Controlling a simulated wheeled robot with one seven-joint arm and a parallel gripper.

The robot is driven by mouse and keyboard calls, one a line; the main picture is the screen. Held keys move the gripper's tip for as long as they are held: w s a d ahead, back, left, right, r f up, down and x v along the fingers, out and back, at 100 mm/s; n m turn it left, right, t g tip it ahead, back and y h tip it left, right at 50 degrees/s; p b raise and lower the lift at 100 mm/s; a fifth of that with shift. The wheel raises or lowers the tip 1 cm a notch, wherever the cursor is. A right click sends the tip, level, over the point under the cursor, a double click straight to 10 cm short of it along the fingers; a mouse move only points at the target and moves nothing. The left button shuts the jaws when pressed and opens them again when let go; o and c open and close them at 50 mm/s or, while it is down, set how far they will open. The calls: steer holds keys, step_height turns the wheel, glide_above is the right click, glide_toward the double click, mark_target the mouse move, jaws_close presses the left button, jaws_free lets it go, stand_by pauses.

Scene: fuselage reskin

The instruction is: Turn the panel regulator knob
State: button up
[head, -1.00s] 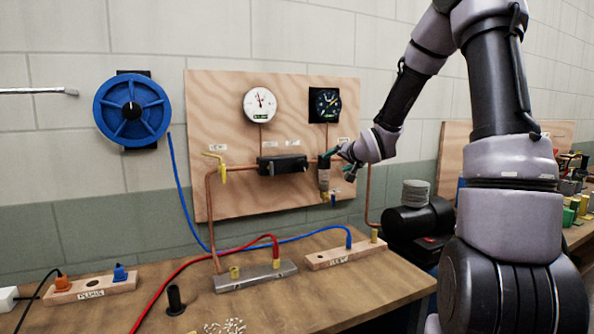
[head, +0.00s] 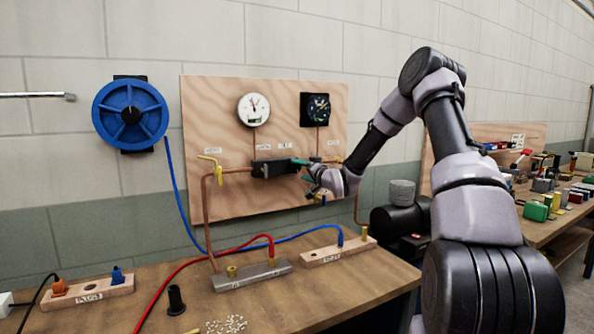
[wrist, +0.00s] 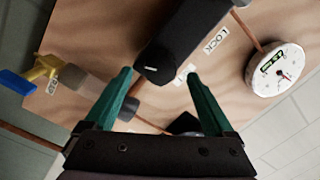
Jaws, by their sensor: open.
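The wooden panel (head: 225,120) stands against the wall behind the bench. My gripper (head: 303,170) is in front of its lower right part, near the black block (head: 270,168). In the wrist view my gripper (wrist: 159,73) has its two green fingers spread, with nothing gripped between the tips.
A white gauge (head: 253,109) and a black gauge (head: 317,108) sit above the copper pipes. A yellow valve with a blue handle (wrist: 20,84) is left of the fingers. The bench (head: 345,284) below holds hoses and fitting blocks.

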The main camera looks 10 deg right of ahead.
mark_target(296, 168)
steer(key=shift+x, duration=1.6)
steer(key=shift+c, duration=0.2)
steer(key=c, duration=1.3)
